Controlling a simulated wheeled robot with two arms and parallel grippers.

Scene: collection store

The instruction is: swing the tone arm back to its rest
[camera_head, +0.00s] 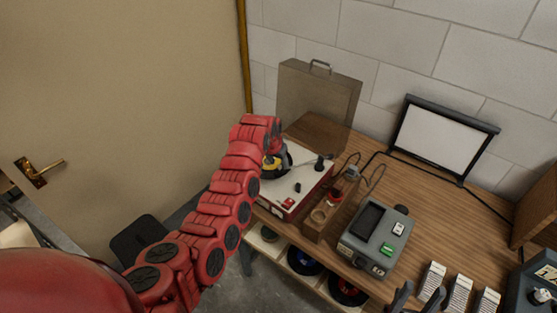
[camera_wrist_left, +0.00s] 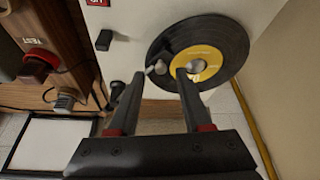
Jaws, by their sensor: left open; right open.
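The record player (camera_head: 300,187) stands on the wooden bench with its pale deck up. A black record with a yellow label lies on it; in the left wrist view the record (camera_wrist_left: 225,45) shows clearly. The thin tone arm (camera_head: 306,162) runs from a dark post at the deck's right toward the record. In the left wrist view its small grey head (camera_wrist_left: 159,67) appears over the record's edge. My left gripper (camera_wrist_left: 160,73) is open, with the head appearing between its fingertips; contact cannot be told. My right gripper (camera_head: 419,296) is open and empty at the bottom edge, away from the player.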

